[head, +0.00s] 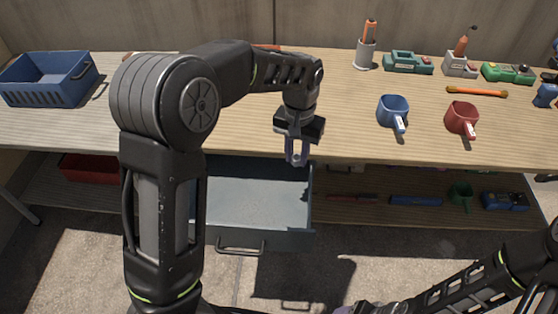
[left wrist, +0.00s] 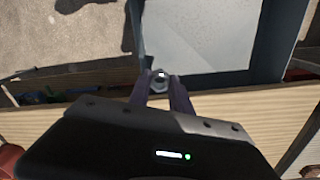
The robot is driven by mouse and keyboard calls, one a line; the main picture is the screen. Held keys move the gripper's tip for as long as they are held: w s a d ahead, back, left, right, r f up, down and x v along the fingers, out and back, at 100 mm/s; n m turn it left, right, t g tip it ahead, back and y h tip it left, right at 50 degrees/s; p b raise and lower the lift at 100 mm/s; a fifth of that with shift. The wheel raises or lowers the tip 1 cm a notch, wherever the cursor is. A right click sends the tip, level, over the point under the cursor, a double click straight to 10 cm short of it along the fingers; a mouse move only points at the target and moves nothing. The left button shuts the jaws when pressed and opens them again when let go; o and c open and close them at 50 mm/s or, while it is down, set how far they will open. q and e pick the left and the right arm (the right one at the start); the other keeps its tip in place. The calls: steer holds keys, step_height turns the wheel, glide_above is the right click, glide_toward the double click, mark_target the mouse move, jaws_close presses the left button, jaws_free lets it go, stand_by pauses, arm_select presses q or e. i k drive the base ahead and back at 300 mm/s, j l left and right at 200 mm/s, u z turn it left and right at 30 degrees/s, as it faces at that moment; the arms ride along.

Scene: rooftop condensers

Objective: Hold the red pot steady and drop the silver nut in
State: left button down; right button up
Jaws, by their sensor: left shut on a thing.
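The red pot (head: 461,118) stands upright on the worktop at the right, its handle toward the front edge. My left gripper (head: 296,158) points down in front of the worktop edge, over the open drawer and well left of the red pot. In the left wrist view its fingertips (left wrist: 160,80) are shut on the silver nut (left wrist: 159,74), a small grey ring; the fingers hide part of it. My right arm enters at the lower right of the head view, far from the pot; its gripper is at most partly visible at the bottom edge.
A blue pot (head: 393,110) stands left of the red one. An orange-handled tool (head: 477,91) lies behind the red pot. A blue crate (head: 48,80) is at the far left. The open grey drawer (head: 258,231) juts out below the worktop. The worktop's middle front is clear.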

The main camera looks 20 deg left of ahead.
mark_target(464, 125)
steer(key=i+l+u, duration=0.15)
steer(key=l, duration=0.3)
steer(key=i+l+u, duration=0.1)
steer(key=l, duration=0.4)
steer(key=i+l+u, duration=0.15)
steer(key=l, duration=0.3)
steer(key=i+l+u, duration=0.1)
steer(key=l, duration=0.4)
steer(key=l+u, duration=0.15)
steer(key=l, duration=0.35)
steer(key=i, duration=0.05)
